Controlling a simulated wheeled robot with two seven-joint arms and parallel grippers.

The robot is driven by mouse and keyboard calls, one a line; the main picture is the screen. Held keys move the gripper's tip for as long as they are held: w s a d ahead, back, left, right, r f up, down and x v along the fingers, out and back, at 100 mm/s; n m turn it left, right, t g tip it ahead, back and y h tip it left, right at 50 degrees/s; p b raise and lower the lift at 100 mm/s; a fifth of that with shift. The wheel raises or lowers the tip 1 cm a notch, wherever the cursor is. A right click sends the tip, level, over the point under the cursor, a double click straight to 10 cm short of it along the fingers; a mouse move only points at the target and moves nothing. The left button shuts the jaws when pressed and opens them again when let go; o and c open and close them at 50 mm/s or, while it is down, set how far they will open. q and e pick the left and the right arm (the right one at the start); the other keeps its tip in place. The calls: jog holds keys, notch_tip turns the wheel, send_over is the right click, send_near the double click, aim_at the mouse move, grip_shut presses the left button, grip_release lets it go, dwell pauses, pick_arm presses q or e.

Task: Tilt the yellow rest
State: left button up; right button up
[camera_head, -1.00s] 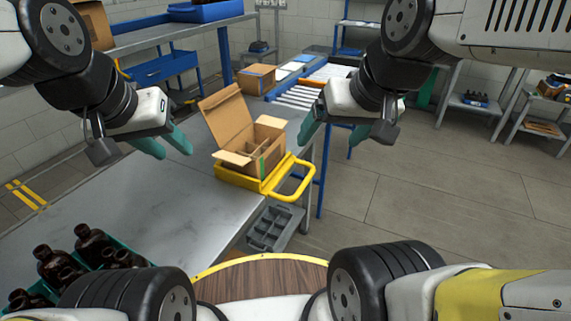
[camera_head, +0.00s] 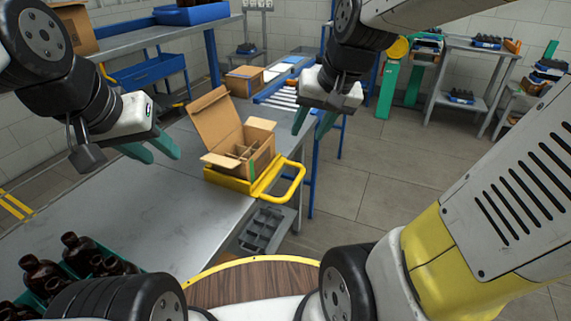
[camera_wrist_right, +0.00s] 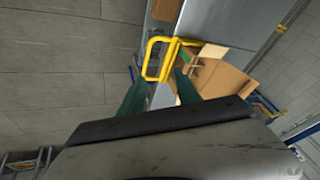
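The yellow rest (camera_head: 228,182) sits at the table's far right corner under an open cardboard box (camera_head: 240,157). Its yellow loop handle (camera_head: 299,186) sticks out past the table edge. My right gripper (camera_head: 310,131) is open and empty, above and beyond the handle in the head view. In the right wrist view the handle (camera_wrist_right: 149,58) shows between and beyond the green fingertips (camera_wrist_right: 160,76), apart from them. My left gripper (camera_head: 165,157) is open and empty over the table, left of the box.
Brown bottles (camera_head: 78,248) stand in a green crate at the near left. A grey divided tray (camera_head: 265,229) is below the table edge. A roller conveyor (camera_head: 277,92) lies behind the box. The table's middle (camera_head: 150,210) is clear.

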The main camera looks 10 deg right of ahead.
jog(key=w+f+m+g, duration=0.2)
jog(key=w+f+m, duration=0.1)
jog(key=w+f, duration=0.6)
jog(key=m+g, duration=0.1)
jog(key=m, duration=0.1)
send_near(295, 183)
jog(key=x, duration=0.8)
jog(key=shift+f, duration=0.2)
jog(key=shift+c, duration=0.5)
jog(key=shift+a, duration=0.1)
grip_shut()
